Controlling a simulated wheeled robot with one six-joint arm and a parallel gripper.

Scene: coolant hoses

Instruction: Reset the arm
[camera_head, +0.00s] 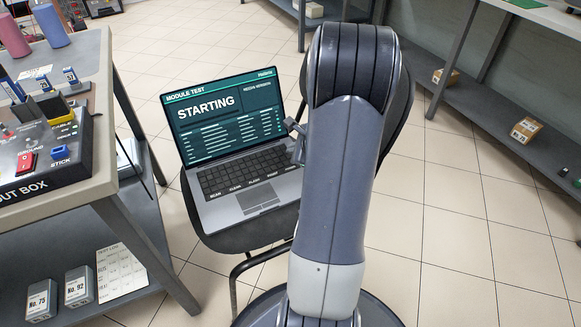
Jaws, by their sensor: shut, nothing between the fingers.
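My arm (343,180) rises from the bottom centre of the head view, its grey upper link and dark rounded joint filling the middle. My gripper (295,131) shows only as a small dark grey piece jutting out left from behind the arm, in front of the laptop's right edge. Most of it is hidden by the arm. It is shut and holds nothing. Its distance from the laptop (225,115) cannot be told. The laptop stands open on a black chair (240,238), its screen reading "MODULE TEST" and "STARTING".
A workbench (100,180) at left carries a switch box (40,160) and bottles. Two small grey boxes and a sheet lie on its lower shelf. Shelving (490,110) at right holds small cartons (525,130). Tiled floor (460,230) is clear at right.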

